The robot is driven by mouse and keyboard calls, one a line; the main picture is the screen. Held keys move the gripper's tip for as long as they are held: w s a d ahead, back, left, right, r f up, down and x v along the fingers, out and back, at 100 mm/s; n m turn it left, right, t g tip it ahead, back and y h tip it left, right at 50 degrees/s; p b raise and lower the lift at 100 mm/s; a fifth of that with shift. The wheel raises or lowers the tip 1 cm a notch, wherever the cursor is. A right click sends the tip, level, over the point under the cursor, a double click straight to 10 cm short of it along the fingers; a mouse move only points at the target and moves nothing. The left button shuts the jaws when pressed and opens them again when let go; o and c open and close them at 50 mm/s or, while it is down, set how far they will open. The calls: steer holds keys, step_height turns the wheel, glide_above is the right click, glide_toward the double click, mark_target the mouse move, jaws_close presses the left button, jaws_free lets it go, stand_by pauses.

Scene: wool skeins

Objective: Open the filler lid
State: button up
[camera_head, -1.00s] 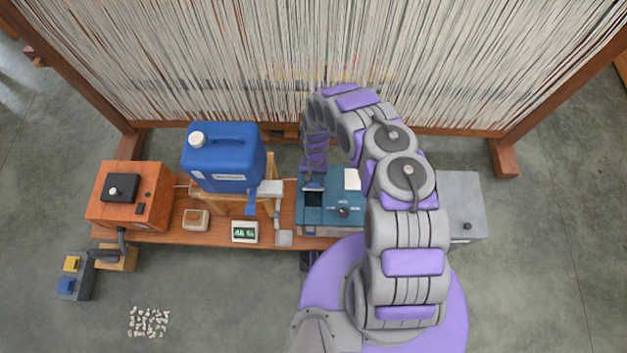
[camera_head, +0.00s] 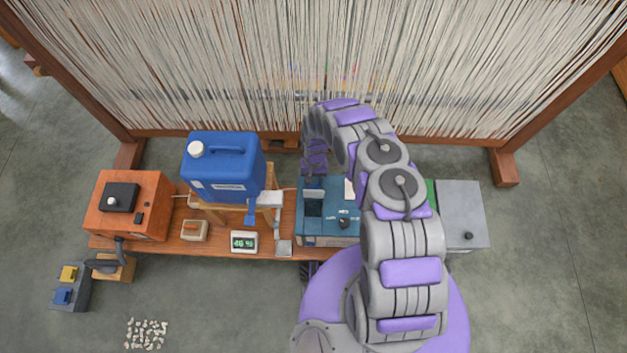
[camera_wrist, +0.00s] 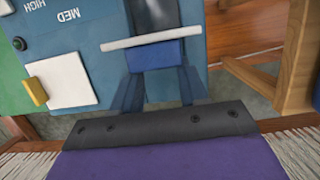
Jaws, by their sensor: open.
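The teal machine (camera_head: 333,226) stands on the bench, with a dark filler opening (camera_head: 313,208) in its top left. In the wrist view the filler lid (camera_wrist: 150,39) shows as a pale, narrow edge across the dark opening (camera_wrist: 155,14), so it appears raised and seen nearly edge-on. A blue block (camera_wrist: 156,54) sits against the lid on my gripper's side. My gripper (camera_wrist: 158,78) is open, its two blue fingers spread just behind that block. I cannot tell whether they touch it. In the head view my gripper (camera_head: 314,181) is at the machine's far edge.
A white plate with a yellow tab (camera_wrist: 37,91) lies beside the opening. A blue jug (camera_head: 222,165) on a wooden stand is left of the machine. An orange box (camera_head: 150,215) and a grey box (camera_head: 461,212) flank the bench. Loom threads (camera_head: 220,70) hang close behind.

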steer(key=o, duration=0.6)
steer(key=shift+o, duration=0.2)
steer(key=p+v, duration=0.3)
steer(key=v, duration=1.4)
steer(key=shift+w+a+r, duration=0.1)
steer(key=shift+c, duration=0.3)
